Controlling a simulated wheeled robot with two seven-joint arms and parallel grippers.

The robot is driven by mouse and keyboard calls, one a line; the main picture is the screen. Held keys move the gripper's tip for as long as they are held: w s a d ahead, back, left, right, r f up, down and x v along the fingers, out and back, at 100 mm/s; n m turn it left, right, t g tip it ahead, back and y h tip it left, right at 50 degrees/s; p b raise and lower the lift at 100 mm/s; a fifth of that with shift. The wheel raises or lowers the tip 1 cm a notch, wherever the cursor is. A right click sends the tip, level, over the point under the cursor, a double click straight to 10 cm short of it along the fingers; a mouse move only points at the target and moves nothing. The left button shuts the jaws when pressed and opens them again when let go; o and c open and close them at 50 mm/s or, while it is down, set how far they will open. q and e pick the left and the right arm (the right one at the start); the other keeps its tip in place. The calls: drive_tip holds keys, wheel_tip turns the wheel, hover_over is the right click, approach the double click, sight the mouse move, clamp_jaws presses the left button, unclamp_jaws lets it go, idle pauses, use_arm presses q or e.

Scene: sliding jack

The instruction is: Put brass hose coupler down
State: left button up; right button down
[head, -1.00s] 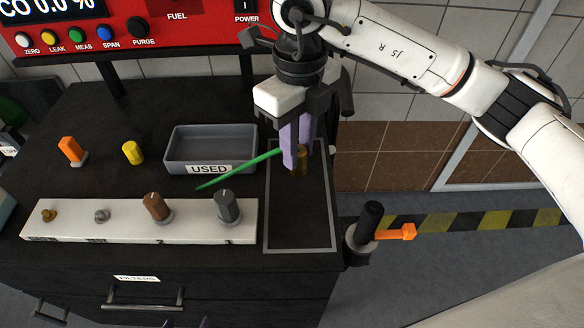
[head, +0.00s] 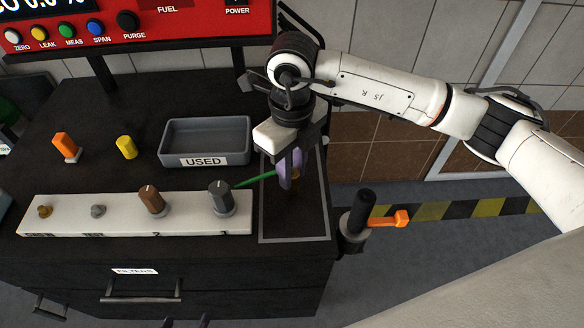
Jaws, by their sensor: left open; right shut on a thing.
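The brass hose coupler (head: 296,173) is between the purple fingers of my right gripper (head: 290,176), and mostly hidden by them. The gripper is shut on it and points down over the grey-outlined rectangle (head: 263,220) at the bench's right end. I cannot tell whether the coupler touches the surface. A thin green rod (head: 254,180) sticks out leftward from beside the fingers. Only the fingertips of my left gripper (head: 187,323) show at the bottom edge; they are apart, with nothing seen between them.
A grey tray labelled USED (head: 205,160) stands left of the rectangle. A pale strip (head: 125,220) with several knobs lies in front. An orange switch-like piece (head: 64,146) and a yellow cylinder (head: 126,147) stand behind it. A black post with an orange lever (head: 388,219) is at the right edge.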

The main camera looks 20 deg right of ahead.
drive_tip(key=c, duration=1.5)
unclamp_jaws()
wheel_tip(320, 180, up, 12)
drive_tip(key=shift+r, duration=0.2)
drive_tip(key=shift+s+f, duration=0.1)
